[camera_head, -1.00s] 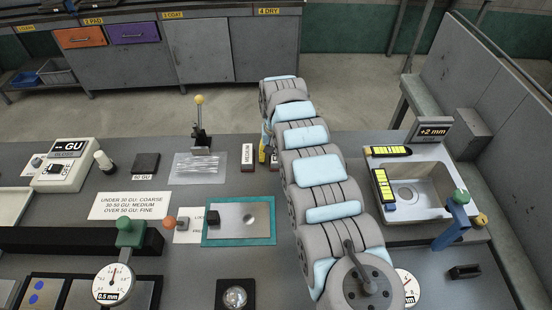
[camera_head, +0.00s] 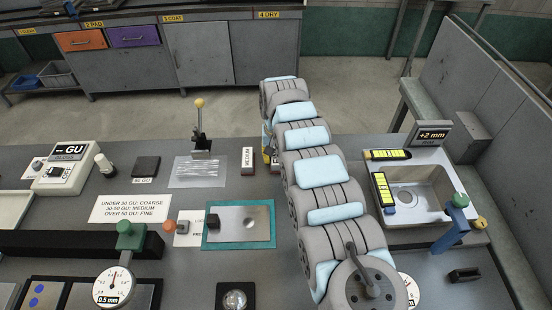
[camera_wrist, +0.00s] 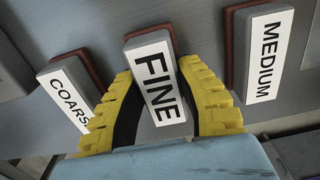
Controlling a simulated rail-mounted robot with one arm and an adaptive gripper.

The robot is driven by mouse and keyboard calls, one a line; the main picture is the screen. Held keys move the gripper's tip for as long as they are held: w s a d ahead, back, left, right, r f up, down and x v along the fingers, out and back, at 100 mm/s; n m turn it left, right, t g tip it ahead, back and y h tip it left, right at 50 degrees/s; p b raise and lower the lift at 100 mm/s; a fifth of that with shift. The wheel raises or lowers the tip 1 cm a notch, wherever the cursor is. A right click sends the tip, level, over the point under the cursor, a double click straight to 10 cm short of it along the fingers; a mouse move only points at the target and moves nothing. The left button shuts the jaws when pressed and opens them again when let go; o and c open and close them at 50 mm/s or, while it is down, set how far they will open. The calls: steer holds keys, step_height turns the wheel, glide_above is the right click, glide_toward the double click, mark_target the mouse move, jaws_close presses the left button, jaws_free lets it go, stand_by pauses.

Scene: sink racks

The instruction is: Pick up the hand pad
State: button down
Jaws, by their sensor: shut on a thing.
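Three hand pads with white labels and brown-red pad edges show in the wrist view: COARSE (camera_wrist: 72,98) at left, FINE (camera_wrist: 158,85) in the middle and MEDIUM (camera_wrist: 262,55) at right. My gripper (camera_wrist: 160,100), with yellow ribbed fingers, is shut on the FINE pad, one finger on each side of it. In the head view the MEDIUM pad (camera_head: 247,160) lies on the bench just left of my arm. My gripper is mostly hidden there behind the arm, with a bit of yellow (camera_head: 266,147) showing. I cannot tell whether the FINE pad touches the bench.
A black-based lever stand (camera_head: 201,140) with a yellow knob rises left of the pads. A teal mat (camera_head: 210,240) with a metal plate lies nearer. A sink (camera_head: 420,195) and a +2 mm display (camera_head: 433,134) are at right. Bench near the MEDIUM pad is partly clear.

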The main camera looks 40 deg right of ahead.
step_height(320, 180, up, 3)
steer(key=shift+d+p, duration=0.1)
steer(key=shift+p, duration=0.3)
steer(key=shift+s+a+r+p, duration=0.25)
steer(key=shift+s+r+p, duration=0.3)
steer(key=shift+s+r, duration=0.2)
steer(key=shift+s+a+r+p, duration=0.25)
steer(key=shift+s+r, duration=0.15)
steer(key=shift+r, duration=0.2)
steer(key=shift+s+a+r+p, duration=0.2)
steer(key=shift+s+r, duration=0.2)
steer(key=shift+r, duration=0.15)
steer(key=shift+s+a+r+p, duration=0.25)
steer(key=shift+s+r, duration=0.15)
steer(key=shift+r, duration=0.2)
steer(key=s+a+r+p, duration=0.3)
steer(key=s+p, duration=0.5)
steer(key=p, duration=1)
steer(key=shift+s+a+r+p, duration=0.35)
steer(key=shift+s+a+r, duration=0.05)
steer(key=shift+r, duration=0.3)
